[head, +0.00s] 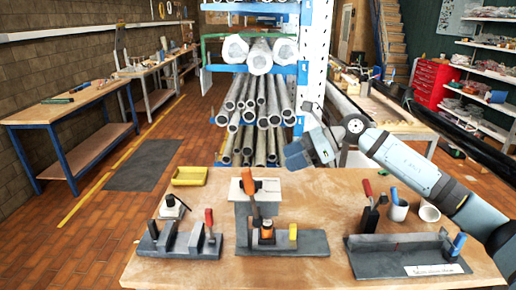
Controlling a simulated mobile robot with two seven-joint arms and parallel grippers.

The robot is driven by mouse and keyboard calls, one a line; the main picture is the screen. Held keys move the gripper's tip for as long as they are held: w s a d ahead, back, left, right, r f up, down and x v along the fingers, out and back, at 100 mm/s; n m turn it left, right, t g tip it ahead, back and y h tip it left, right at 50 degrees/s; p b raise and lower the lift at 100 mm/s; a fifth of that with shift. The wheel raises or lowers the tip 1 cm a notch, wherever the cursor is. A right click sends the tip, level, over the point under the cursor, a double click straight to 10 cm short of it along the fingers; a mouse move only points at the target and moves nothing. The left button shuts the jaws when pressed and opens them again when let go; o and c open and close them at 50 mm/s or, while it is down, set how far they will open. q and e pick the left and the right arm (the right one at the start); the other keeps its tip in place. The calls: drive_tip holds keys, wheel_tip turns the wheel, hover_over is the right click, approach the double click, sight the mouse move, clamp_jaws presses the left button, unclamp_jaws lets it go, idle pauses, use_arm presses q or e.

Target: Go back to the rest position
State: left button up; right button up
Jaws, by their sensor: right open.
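My right arm comes in from the right edge, and my right gripper (308,150) is in the air above the back of the wooden bench (315,200). It is open and I see nothing between its fingers. It is clear of the things on the bench. The grey fixture with an orange-handled tool (251,197) stands on the bench to the left of and below it. My left gripper is out of view.
The bench holds a grey block fixture (178,243), a yellow tray (189,176), a grey angled fixture (398,262), a red-handled tool (368,194) and a white cup (398,210). A pipe rack (304,68) stands behind.

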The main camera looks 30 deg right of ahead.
drive_tip(key=s+a+f+m+t+y+p, duration=0.1)
drive_tip(key=s+a+f+m+t, duration=0.2)
drive_tip(key=a+f+m+t, duration=0.45)
drive_tip(key=s+a+f+m+t+y+p, duration=0.15)
drive_tip(key=a+f+m, duration=0.5)
drive_tip(key=m, duration=0.75)
drive_tip(key=s+a+f+m+g+h, duration=0.2)
drive_tip(key=s+f+m+h, duration=0.3)
drive_tip(key=s+f+m, duration=0.5)
drive_tip(key=s+a+f+m+g+h+p, duration=0.1)
drive_tip(key=s+a+f+m+h, duration=0.3)
drive_tip(key=s+f+m, duration=0.6)
wheel_tip(320, 180, down, 4)
drive_tip(key=m+g+h, duration=0.1)
drive_tip(key=m, duration=0.2)
drive_tip(key=shift+s+a+g, duration=0.2)
drive_tip(key=shift+s+g, duration=0.05)
drive_tip(key=shift+g, duration=0.05)
